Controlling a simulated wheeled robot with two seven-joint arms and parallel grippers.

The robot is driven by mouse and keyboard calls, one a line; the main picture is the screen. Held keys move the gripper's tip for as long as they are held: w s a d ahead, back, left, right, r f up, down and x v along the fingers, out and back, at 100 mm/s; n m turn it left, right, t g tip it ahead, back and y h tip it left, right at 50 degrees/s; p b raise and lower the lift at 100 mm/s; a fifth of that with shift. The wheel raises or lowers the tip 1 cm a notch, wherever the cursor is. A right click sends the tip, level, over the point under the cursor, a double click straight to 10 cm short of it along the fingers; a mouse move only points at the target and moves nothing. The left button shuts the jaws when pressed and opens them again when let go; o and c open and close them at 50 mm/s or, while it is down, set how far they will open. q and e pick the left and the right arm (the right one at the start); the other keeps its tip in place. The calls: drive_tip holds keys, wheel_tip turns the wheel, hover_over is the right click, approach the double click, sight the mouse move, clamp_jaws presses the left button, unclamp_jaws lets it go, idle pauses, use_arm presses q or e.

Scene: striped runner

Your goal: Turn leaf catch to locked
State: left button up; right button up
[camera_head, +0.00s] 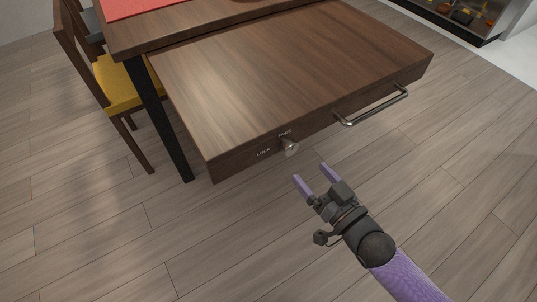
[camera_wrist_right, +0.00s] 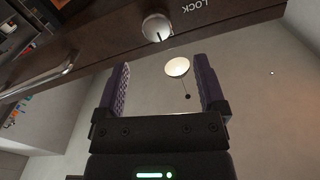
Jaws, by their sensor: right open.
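The leaf catch is a round silver knob (camera_head: 290,147) on the front edge of the brown table leaf (camera_head: 290,65). In the head view, FREE is printed just above the knob and LOCK to its left. In the right wrist view the knob (camera_wrist_right: 157,27) has a dark line on its lower part, and LOCK reads upside down to its right. My right gripper (camera_head: 311,173) is open and empty, its fingertips short of the knob and apart from it. In the right wrist view the fingers (camera_wrist_right: 162,68) stand either side below the knob. My left gripper is out of view.
A metal bar handle (camera_head: 372,107) sticks out from the leaf edge to the right of the knob. A chair with a yellow seat (camera_head: 115,82) and a black table leg (camera_head: 160,120) stand at left. The wooden floor in front is clear.

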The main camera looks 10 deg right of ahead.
sight(292, 150)
drive_tip(key=b+x, duration=0.1)
drive_tip(key=x, duration=0.1)
drive_tip(key=b+x, duration=0.1)
drive_tip(key=x, duration=0.1)
drive_tip(key=b+x, duration=0.1)
drive_tip(key=x, duration=0.2)
drive_tip(key=shift+d+f, duration=0.15)
drive_tip(key=shift+f, duration=0.15)
drive_tip(key=shift+w+r, duration=0.2)
drive_tip(key=shift+w, duration=0.3)
drive_tip(key=shift+c, duration=0.6)
drive_tip(key=c, duration=0.5)
clamp_jaws()
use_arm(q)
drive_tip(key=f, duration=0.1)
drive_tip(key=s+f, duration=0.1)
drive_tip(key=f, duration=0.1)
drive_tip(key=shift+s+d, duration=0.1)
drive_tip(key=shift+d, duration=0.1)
